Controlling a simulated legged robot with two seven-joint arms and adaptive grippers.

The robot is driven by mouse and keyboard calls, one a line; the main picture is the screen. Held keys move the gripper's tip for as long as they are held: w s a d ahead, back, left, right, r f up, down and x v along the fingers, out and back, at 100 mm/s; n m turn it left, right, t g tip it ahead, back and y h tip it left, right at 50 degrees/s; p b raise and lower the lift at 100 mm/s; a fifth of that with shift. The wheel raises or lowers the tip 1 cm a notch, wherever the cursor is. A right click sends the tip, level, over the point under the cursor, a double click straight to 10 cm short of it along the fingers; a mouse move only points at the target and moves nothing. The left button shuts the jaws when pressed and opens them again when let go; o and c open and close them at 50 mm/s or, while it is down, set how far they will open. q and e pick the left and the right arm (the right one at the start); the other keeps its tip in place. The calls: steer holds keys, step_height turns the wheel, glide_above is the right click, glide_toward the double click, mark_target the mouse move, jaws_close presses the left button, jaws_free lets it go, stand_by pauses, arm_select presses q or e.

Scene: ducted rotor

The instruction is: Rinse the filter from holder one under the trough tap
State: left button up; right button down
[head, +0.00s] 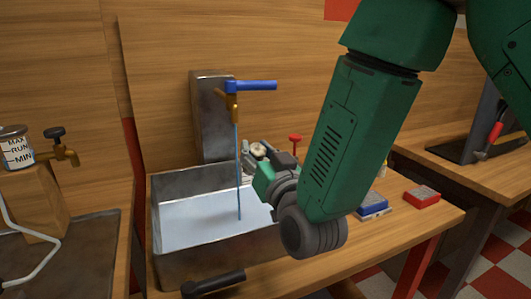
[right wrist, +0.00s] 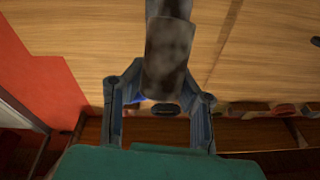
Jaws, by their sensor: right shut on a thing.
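The trough tap (head: 234,88) has a blue lever and a brass spout, and a thin blue stream (head: 238,165) falls from it into the metal trough (head: 205,258). My right gripper (head: 258,160) is over the trough, just right of the stream. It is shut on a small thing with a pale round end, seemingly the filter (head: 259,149). In the right wrist view a mottled grey body, likely the filter (right wrist: 166,60), lies between the fingertips (right wrist: 166,85). I cannot tell whether the stream touches it. Holder one cannot be made out. My left gripper is not in view.
A grey metal column (head: 208,110) stands behind the trough. A black handle (head: 212,283) is at the trough's front. Blue (head: 372,205) and red (head: 421,196) blocks lie right on the bench. A marked jar (head: 15,148) and brass tap (head: 65,153) stand at left.

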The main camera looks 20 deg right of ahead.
steer(key=shift+w+d+f, duration=0.1)
steer(key=shift+w+f, duration=0.1)
steer(key=shift+w, duration=0.45)
steer(key=shift+w+f, duration=0.2)
steer(key=shift+w, duration=0.4)
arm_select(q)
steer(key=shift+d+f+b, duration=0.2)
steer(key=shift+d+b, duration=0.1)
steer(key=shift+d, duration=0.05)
arm_select(e)
steer(key=shift+w+a+f, duration=0.1)
steer(key=shift+w+a, duration=0.2)
steer(key=shift+w, duration=0.3)
steer(key=shift+w+a+f, duration=0.1)
steer(key=shift+w+a, duration=0.15)
steer(key=shift+w, duration=0.35)
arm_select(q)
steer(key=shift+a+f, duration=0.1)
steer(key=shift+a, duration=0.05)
arm_select(e)
steer(key=shift+w+d, duration=0.2)
steer(key=shift+d, duration=0.2)
steer(key=shift+s+a, duration=0.2)
steer(key=shift+a, duration=0.4)
steer(key=shift+d, duration=0.2)
